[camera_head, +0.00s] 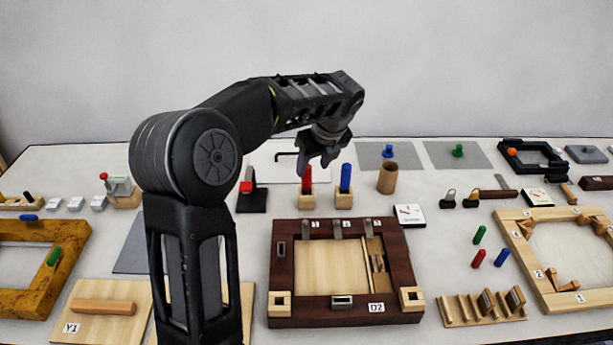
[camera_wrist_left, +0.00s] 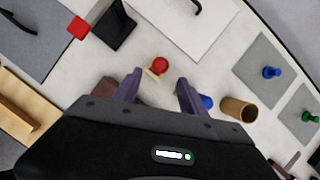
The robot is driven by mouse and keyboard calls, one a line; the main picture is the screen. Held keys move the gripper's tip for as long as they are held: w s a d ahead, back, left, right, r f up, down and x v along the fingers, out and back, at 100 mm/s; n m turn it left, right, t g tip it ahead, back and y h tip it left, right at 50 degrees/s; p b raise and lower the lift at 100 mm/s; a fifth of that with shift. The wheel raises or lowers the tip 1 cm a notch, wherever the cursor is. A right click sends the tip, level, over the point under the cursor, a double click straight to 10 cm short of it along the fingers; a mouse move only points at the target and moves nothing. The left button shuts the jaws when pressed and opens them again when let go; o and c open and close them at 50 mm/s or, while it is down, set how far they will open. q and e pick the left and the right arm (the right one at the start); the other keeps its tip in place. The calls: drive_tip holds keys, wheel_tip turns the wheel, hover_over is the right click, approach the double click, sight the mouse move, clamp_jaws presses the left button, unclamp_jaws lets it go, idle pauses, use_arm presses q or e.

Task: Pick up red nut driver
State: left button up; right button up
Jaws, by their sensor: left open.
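The red nut driver (camera_head: 307,181) stands upright in a small wooden block (camera_head: 307,201) behind the dark-framed board. My left gripper (camera_head: 316,163) is open and points down just above it, partly covering its top in the head view. In the left wrist view the red top of the driver (camera_wrist_left: 160,65) lies between and slightly beyond the two spread fingertips of the left gripper (camera_wrist_left: 158,86). Nothing is between the fingers that I can see being touched. My right gripper is not in view.
A blue-handled driver (camera_head: 346,178) in its own block stands close to the right, with a wooden cup (camera_head: 387,178) beyond it. A black stand with a red block (camera_head: 250,193) is to the left. The dark-framed board (camera_head: 345,309) lies in front.

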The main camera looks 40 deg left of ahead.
sight(307, 179)
use_arm(q)
drive_tip(key=shift+x, duration=1.3)
drive_tip(key=p+x, duration=0.1)
drive_tip(key=x, duration=0.4)
drive_tip(key=shift+s+a+f+p, duration=0.1)
drive_tip(key=shift+a+p, duration=0.1)
drive_tip(key=shift+p, duration=0.15)
drive_tip(key=shift+c, duration=0.2)
clamp_jaws()
